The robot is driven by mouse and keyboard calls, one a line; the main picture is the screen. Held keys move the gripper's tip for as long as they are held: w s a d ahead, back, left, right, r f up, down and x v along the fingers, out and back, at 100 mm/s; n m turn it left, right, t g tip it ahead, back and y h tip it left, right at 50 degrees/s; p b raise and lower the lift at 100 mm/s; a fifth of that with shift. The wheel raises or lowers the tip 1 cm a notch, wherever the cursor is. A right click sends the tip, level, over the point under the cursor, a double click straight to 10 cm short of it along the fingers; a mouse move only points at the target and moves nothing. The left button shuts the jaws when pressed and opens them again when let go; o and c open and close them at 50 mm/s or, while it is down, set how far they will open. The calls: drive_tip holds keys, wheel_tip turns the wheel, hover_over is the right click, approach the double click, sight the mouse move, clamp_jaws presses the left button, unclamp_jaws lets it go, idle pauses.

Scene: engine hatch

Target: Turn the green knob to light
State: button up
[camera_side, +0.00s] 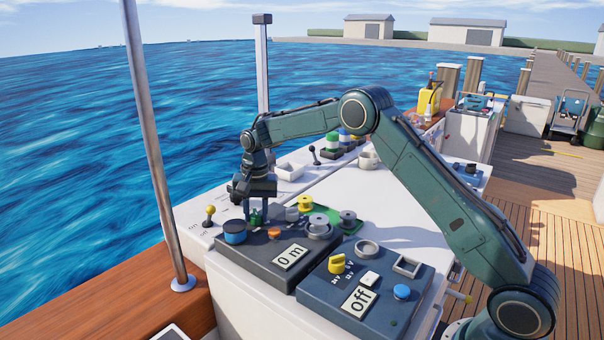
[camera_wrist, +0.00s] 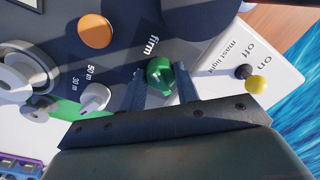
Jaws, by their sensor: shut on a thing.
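The green knob (camera_wrist: 160,75) sits on the dark panel (camera_wrist: 118,60) in the wrist view, with the word "firm" printed beside it. My gripper (camera_wrist: 162,84) is shut on the knob, one finger on each side of it. In the side view my gripper (camera_side: 257,216) points straight down at the back left of the dark panel and hides most of the green knob. No "light" label for this knob is readable; the gripper covers part of the panel near it. The knob's exact pointing direction is hard to tell.
A yellow-tipped lever (camera_wrist: 256,84) marked "mast light" stands close by. An orange button (camera_wrist: 95,31) and a white knob (camera_wrist: 95,97) share the panel.

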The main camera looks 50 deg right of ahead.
drive_tip(key=n, duration=0.8)
drive_tip(key=shift+d, duration=0.1)
drive_tip(key=n, duration=0.4)
drive_tip(key=shift+g, duration=0.3)
drive_tip(key=shift+w+n, duration=0.1)
drive_tip(key=shift+n, duration=1.8)
drive_tip(key=o, duration=1)
drive_tip(key=shift+r, duration=0.15)
